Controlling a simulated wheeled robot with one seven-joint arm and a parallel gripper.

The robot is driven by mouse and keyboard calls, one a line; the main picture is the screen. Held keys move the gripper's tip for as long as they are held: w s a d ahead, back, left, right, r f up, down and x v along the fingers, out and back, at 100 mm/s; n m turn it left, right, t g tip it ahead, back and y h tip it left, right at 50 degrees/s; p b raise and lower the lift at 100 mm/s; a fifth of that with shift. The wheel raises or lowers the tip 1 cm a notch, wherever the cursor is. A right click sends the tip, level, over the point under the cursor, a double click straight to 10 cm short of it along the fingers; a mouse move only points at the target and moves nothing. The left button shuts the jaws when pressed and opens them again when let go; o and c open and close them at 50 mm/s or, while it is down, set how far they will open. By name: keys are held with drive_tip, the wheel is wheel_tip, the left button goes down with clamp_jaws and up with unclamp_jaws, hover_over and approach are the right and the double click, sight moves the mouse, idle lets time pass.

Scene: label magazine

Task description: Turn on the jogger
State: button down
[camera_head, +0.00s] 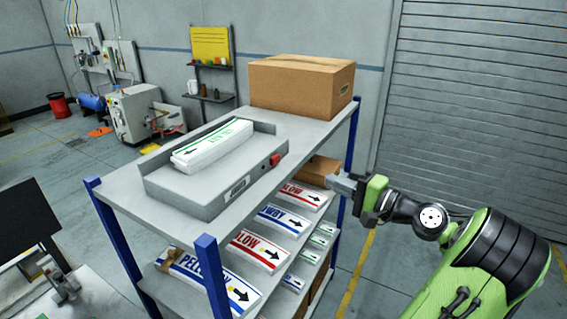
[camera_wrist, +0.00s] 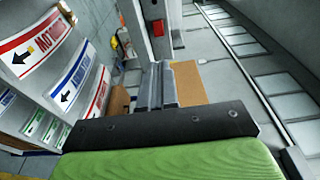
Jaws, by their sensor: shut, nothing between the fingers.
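The jogger (camera_head: 200,205) is a grey tray-like machine on the top shelf, with a raised back wall. A stack of white labels with green print (camera_head: 212,146) lies in it. A red switch (camera_head: 275,160) sits on its front face, near the right end. My gripper (camera_head: 336,184) is to the right of the switch and apart from it, beyond the shelf's front edge. Its fingers are closed together and empty; they also show in the wrist view (camera_wrist: 157,84). I cannot identify the jogger in the wrist view.
The shelf unit (camera_head: 325,130) has blue posts and lower tiers with several label stacks (camera_head: 258,250). A cardboard box (camera_head: 301,84) stands at the top shelf's far end. A grey shutter (camera_head: 475,110) is behind my arm. Space above the jogger's front edge is clear.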

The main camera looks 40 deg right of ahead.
sight(289, 169)
drive_tip(key=w, duration=0.4)
drive_tip(key=w+a+p, duration=0.1)
drive_tip(key=w, duration=0.4)
drive_tip(key=w+a+p, duration=0.1)
drive_tip(key=w, duration=0.4)
drive_tip(key=shift+a, duration=0.15)
drive_tip(key=shift+w, duration=0.25)
drive_tip(key=shift+d+r+p, duration=0.2)
drive_tip(key=shift+r+p, duration=0.05)
drive_tip(key=shift+p, duration=0.35)
drive_tip(key=shift+w+d+f, duration=0.2)
drive_tip(key=shift+d, duration=0.15)
